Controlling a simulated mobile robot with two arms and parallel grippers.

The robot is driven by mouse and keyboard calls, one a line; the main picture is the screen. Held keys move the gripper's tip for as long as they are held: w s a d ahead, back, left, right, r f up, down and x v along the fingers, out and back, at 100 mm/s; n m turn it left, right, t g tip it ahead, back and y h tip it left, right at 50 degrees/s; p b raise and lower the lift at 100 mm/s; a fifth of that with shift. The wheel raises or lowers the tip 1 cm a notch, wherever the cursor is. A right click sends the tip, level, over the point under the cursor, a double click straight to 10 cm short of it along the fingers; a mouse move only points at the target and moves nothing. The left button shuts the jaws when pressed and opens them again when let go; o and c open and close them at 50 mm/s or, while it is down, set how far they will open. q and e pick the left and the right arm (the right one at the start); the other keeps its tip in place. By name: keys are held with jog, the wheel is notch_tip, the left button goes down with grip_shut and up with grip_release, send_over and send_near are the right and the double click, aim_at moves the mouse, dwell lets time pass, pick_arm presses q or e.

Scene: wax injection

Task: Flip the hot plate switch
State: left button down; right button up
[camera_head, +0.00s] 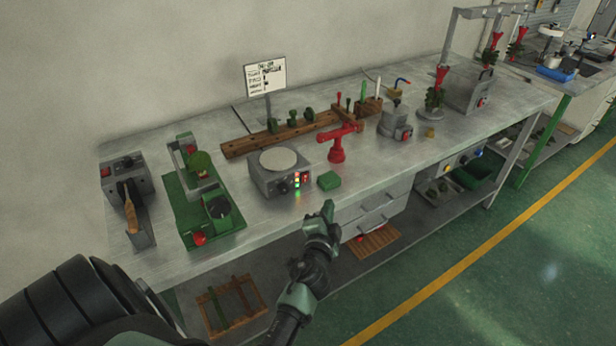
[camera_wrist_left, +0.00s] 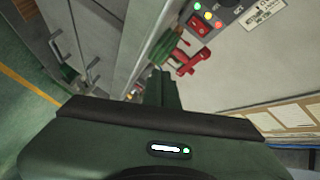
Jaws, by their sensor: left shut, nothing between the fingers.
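The hot plate (camera_head: 279,178) is a grey box with a pale round top on the bench. Its front carries red, yellow and green lights, and a small red switch (camera_head: 306,177) beside them. In the wrist view its dark control panel (camera_wrist_left: 214,14) shows at the top with the lights. My left gripper (camera_head: 326,210) is shut and empty, just off the bench's front edge, in front and to the right of the hot plate, apart from it. Its shut fingers show in the wrist view (camera_wrist_left: 164,86). My right gripper is not in view.
A small green block (camera_head: 328,180) and a red stand (camera_head: 337,146) sit right of the hot plate. A green-based device (camera_head: 200,200) stands left of it. A wooden tool rack (camera_head: 250,143) is behind. Drawers (camera_head: 375,208) hang below the bench edge.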

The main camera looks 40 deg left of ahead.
aim_at(305, 178)
pick_arm(q)
jog(key=w+a+p, duration=0.1)
jog(key=a, duration=0.1)
jog(key=w+a, duration=0.1)
jog(key=a, duration=0.1)
jog(key=w+a+p, duration=0.1)
jog(key=a, duration=0.2)
jog(key=shift+r+p, duration=0.3)
jog(key=shift+r, duration=0.1)
jog(key=shift+w+a, duration=0.15)
jog(key=shift+a, duration=0.45)
jog(key=shift+a+r, duration=0.1)
dwell(1.3)
jog(key=shift+w+a, duration=0.2)
jog(key=shift+a, duration=0.05)
jog(key=shift+a, duration=0.3)
dwell(0.5)
jog(key=shift+d, duration=0.1)
jog(key=shift+s+d, duration=0.2)
jog(key=shift+d, duration=0.45)
